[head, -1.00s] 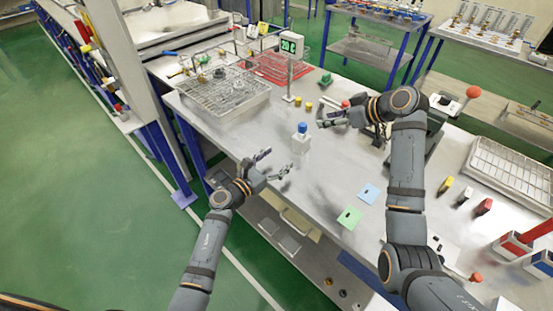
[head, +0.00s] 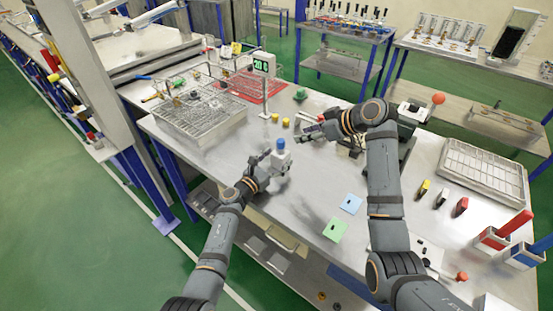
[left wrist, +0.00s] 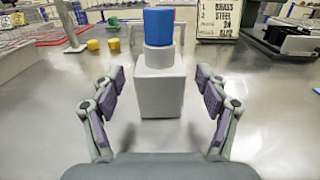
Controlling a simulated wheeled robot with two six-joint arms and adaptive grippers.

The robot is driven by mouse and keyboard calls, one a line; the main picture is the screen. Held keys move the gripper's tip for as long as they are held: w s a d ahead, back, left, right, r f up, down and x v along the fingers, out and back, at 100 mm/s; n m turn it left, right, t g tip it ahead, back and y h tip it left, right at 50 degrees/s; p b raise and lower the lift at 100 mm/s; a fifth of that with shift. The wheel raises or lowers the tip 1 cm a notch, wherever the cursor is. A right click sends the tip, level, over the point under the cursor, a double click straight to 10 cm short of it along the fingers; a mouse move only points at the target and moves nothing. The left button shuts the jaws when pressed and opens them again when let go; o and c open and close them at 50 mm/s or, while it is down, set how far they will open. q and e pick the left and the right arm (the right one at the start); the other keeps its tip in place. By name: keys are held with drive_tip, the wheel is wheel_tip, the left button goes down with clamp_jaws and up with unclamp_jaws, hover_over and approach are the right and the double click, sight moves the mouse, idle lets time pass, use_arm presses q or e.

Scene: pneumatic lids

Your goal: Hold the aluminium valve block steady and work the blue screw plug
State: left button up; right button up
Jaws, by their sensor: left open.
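The aluminium valve block (head: 281,162) stands upright on the steel bench, with the blue screw plug (head: 281,143) on its top. In the left wrist view the block (left wrist: 161,92) is straight ahead, with the plug (left wrist: 158,26) above a round pale collar. My left gripper (head: 270,168) is open. Its fingers (left wrist: 161,110) are spread to the left and right of the block's lower part, with clear gaps on both sides. My right gripper (head: 306,128) is above the bench, to the right of and behind the plug, apart from it; its fingers look spread and empty.
Two yellow caps (head: 286,122) and a stand with a green display (head: 264,66) are behind the block. A wire basket (head: 200,115) is at the left. Blue (head: 351,204) and green (head: 335,229) cards lie at the front right. The bench just around the block is clear.

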use_arm(q)
drive_tip(key=c, duration=1.6)
use_arm(e)
drive_tip(key=shift+o, duration=1.2)
drive_tip(key=shift+w+a, duration=0.15)
drive_tip(key=shift+w, duration=0.2)
use_arm(q)
drive_tip(key=shift+a, duration=0.1)
use_arm(e)
drive_tip(key=m+g+h, duration=0.4)
drive_tip(key=m+h, duration=0.2)
drive_tip(key=h, duration=0.1)
approach(282, 142)
drive_tip(key=x, duration=0.9)
drive_tip(key=shift+w+a+f, duration=0.1)
drive_tip(key=shift+w+f, duration=0.05)
drive_tip(key=shift+f, duration=0.15)
